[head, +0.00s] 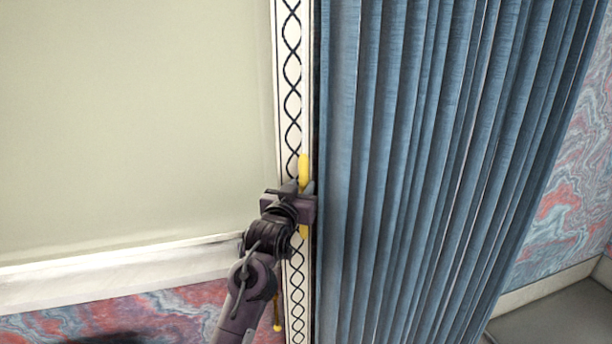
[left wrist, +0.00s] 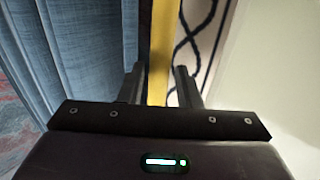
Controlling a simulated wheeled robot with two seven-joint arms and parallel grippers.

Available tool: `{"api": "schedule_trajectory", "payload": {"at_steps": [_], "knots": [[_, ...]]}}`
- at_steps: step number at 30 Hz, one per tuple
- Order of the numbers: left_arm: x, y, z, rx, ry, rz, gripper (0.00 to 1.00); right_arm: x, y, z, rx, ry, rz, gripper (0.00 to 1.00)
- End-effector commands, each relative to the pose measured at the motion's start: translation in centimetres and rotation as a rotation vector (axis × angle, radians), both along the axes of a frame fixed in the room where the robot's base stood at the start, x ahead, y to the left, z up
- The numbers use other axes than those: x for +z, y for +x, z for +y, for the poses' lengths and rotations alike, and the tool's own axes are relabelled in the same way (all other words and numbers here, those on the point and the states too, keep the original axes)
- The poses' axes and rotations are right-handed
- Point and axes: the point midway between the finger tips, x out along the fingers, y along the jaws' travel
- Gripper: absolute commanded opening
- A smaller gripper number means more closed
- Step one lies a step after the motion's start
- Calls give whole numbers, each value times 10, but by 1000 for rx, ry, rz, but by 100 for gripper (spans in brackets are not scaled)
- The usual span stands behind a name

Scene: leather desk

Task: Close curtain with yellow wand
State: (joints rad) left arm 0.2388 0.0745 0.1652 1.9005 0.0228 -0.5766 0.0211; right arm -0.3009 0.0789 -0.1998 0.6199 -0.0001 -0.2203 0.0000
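The yellow wand (head: 304,170) hangs upright along the left edge of the blue curtain (head: 420,170), in front of a patterned white strip. My left gripper (head: 303,188) is at the wand and hides part of it; yellow shows above and below. In the left wrist view, the wand (left wrist: 162,50) runs between the two fingers of my left gripper (left wrist: 161,88). The fingers stand apart, with a gap between the wand and the right finger. The curtain also shows at the left of that view (left wrist: 85,50). My right gripper is in neither view.
A plain pale panel (head: 130,120) fills the left, with a white ledge (head: 120,270) below it. The white strip with dark loops (head: 292,90) borders the curtain. Marbled wall (head: 570,190) shows at the right. A small yellow-tipped rod (head: 277,318) is low beside the strip.

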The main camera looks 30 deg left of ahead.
Motion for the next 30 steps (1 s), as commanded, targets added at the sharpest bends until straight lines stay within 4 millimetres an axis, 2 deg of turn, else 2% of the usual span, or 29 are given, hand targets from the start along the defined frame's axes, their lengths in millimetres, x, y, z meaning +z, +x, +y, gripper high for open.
{"api": "schedule_trajectory", "payload": {"at_steps": [3, 9, 20, 27, 30], "knots": [[4, 20, 4, 0, 0, 2, 31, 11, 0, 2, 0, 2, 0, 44], [2, 41, 8, -1, 1, 1, 31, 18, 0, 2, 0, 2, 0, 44], [0, 47, 9, -1, 1, 1, 31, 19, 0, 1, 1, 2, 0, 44], [-1, 47, 9, -1, 1, 1, 2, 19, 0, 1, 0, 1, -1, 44], [-1, 47, 9, -1, 1, 1, 0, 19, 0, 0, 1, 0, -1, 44]]}}
